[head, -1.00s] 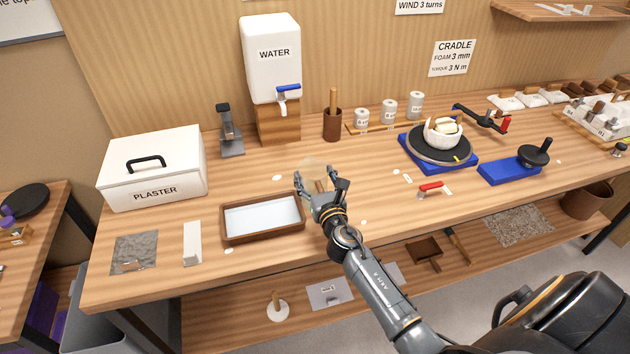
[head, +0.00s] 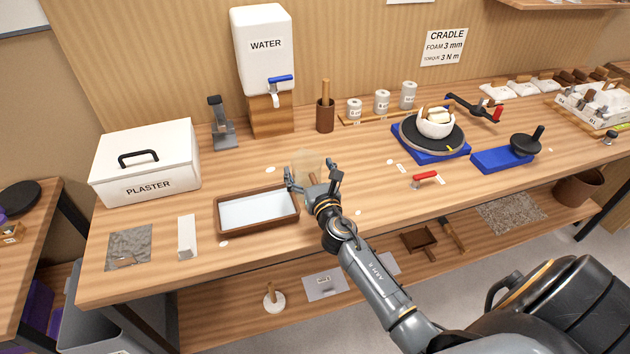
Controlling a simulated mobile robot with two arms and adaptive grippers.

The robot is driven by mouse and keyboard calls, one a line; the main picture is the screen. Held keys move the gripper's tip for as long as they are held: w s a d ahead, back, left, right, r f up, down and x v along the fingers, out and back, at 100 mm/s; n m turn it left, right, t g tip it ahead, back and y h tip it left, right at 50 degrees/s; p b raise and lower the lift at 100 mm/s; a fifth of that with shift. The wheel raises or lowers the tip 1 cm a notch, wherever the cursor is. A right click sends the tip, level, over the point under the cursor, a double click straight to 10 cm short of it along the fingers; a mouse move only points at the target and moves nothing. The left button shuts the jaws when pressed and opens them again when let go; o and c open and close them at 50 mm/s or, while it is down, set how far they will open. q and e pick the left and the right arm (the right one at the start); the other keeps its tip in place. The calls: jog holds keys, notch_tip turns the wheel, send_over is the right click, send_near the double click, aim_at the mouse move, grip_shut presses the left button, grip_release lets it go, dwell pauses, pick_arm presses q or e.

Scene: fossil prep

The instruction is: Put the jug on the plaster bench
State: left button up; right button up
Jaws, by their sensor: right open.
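A pale, see-through vessel, which looks like the jug (head: 307,160), stands on the wooden plaster bench (head: 375,205), just behind and right of the white-lined tray. My right gripper (head: 312,177) is open in front of it, one finger towards its left side and one towards its right. The fingers and palm hide the jug's lower part. I cannot tell whether a finger touches it. My left gripper is not in view.
The wooden-rimmed tray (head: 222,225) is close to the left of my right gripper. A white plaster box (head: 180,160) is at the left, and a water tank (head: 264,75) on a wooden block stands behind. A blue-based turntable (head: 460,153) is to the right.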

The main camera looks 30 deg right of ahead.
jog(key=b+v, duration=0.1)
jog(key=v, duration=1)
jog(key=shift+s, duration=0.35)
